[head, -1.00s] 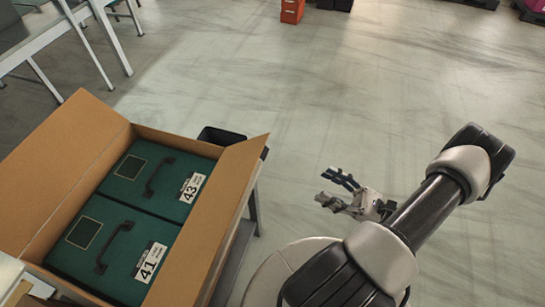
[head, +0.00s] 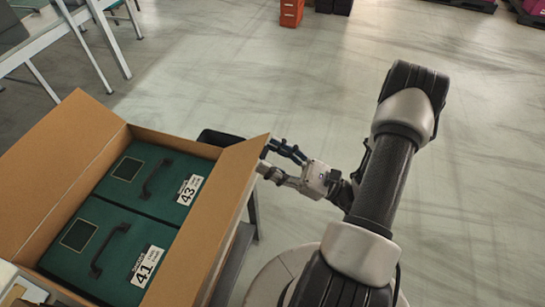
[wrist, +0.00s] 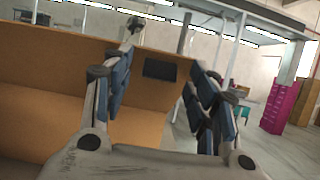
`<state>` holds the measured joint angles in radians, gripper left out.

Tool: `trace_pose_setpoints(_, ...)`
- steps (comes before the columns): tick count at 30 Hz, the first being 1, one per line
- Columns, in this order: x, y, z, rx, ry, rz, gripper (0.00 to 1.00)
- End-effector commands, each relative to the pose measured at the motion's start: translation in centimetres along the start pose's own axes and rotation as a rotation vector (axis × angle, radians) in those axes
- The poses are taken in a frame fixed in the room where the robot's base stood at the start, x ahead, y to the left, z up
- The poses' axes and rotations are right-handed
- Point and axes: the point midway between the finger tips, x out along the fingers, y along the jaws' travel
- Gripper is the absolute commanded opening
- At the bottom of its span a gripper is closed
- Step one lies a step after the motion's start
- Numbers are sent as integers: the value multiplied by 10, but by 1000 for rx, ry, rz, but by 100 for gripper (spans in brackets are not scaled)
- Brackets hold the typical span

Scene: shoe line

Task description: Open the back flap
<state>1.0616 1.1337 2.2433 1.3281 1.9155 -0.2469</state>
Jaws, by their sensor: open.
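An open cardboard box (head: 75,165) stands at the left of the head view. Its tall left flap or wall stands up, and its right flap (head: 215,215) leans outward. I cannot tell for sure which panel is the back flap. Inside lie two dark green cases, one marked 43 (head: 160,178) and one marked 41 (head: 112,245). My gripper (head: 268,158) is open and empty, just right of the right flap's far corner. In the wrist view its fingers (wrist: 165,75) are spread, with cardboard (wrist: 150,120) seen beyond and between them; contact is not clear.
A black bin (head: 215,137) sits behind the box, partly hidden. A grey metal table frame (head: 95,30) stands at the top left. Orange crates (head: 291,13) stand far back.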

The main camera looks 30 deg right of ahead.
Motion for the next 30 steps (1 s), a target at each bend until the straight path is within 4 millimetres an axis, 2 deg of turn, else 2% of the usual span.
trace_pose_setpoints(10,4,0,0,0,0,-1,53)
trace_pose_setpoints(30,4,0,0,0,0,0,8)
